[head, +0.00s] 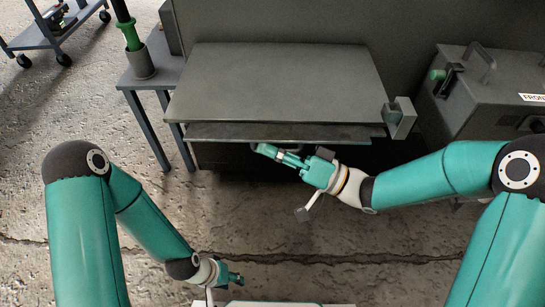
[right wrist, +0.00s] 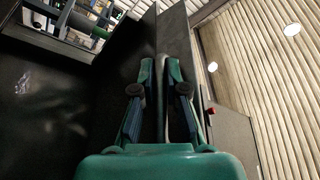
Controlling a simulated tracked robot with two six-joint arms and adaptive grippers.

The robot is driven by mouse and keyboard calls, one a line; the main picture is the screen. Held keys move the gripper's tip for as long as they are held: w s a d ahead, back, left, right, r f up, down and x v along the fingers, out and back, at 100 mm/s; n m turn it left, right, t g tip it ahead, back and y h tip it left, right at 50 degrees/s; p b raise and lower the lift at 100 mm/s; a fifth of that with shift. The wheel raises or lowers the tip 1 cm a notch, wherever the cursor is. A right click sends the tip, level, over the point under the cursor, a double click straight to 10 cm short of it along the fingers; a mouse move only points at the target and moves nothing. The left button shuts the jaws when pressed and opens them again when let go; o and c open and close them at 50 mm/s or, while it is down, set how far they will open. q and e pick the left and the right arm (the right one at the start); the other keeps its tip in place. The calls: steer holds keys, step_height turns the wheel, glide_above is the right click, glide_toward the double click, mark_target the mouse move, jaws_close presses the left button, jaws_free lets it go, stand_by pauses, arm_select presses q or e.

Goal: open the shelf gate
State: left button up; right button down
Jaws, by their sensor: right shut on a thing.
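The shelf (head: 280,82) is a dark grey unit with a flat top in the middle of the head view. A dark panel, which looks like the shelf gate (head: 330,132), shows along its front just below the top.
A grey box (head: 402,118) sits at the shelf's right front corner. A larger grey case (head: 490,95) with a handle stands to the right. A small side table (head: 165,72) holds a green-and-black tool in a cup (head: 141,64). The floor in front is clear.

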steer(key=shift+w+a+f+n+g+y+b, duration=0.1)
steer(key=shift+f+n+g+y+b, duration=0.25)
steer(key=shift+n, duration=0.3)
steer(key=shift+w+a+f+n+g+y+b, duration=0.1)
steer(key=shift+f+n+g+y+b, duration=0.1)
steer(key=shift+n+b, duration=0.35)
